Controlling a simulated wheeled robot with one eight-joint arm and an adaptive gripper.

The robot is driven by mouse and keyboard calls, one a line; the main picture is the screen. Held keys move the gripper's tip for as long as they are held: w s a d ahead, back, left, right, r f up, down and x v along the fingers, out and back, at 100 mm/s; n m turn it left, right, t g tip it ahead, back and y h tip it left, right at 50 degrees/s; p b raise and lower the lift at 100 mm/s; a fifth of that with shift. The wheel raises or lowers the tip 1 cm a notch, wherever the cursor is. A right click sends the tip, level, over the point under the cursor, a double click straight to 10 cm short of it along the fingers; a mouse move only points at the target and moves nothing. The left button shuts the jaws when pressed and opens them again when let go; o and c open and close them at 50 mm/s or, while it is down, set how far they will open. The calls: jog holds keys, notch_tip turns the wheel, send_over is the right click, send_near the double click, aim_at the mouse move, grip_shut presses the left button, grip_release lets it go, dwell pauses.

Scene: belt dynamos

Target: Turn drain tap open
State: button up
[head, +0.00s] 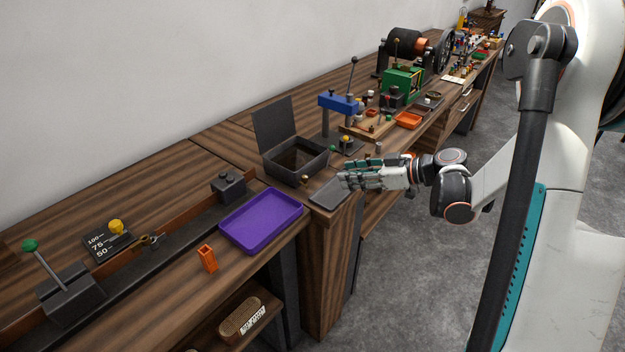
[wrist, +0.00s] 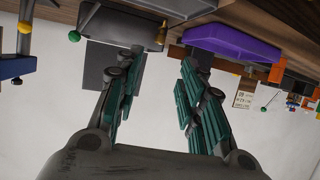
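A dark grey box (head: 285,167) with its lid (head: 274,124) raised stands on the bench in the head view. A small brass knob (head: 305,180), which looks like the drain tap, sits low on the box's near side. In the wrist view, which is upside down, the box (wrist: 120,25) is at the top and the brass knob (wrist: 162,33) is at its right. My gripper (head: 345,180) is to the right of the knob, apart from it. Its fingers (wrist: 163,62) are spread with nothing between them. Whether the tap is open or closed cannot be told.
A flat dark tray (head: 328,193) lies below my gripper at the bench edge. A purple tray (head: 261,223) is to the left of it. A blue-topped press (head: 339,103) and a green-knobbed lever (head: 334,149) stand behind the gripper. Open floor lies right of the bench.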

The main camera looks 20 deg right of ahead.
aim_at(305, 178)
jog(key=b+x, duration=0.4)
jog(key=x, duration=0.8)
jog(key=shift+w+a+f, duration=0.2)
jog(key=shift+a, duration=0.1)
grip_shut()
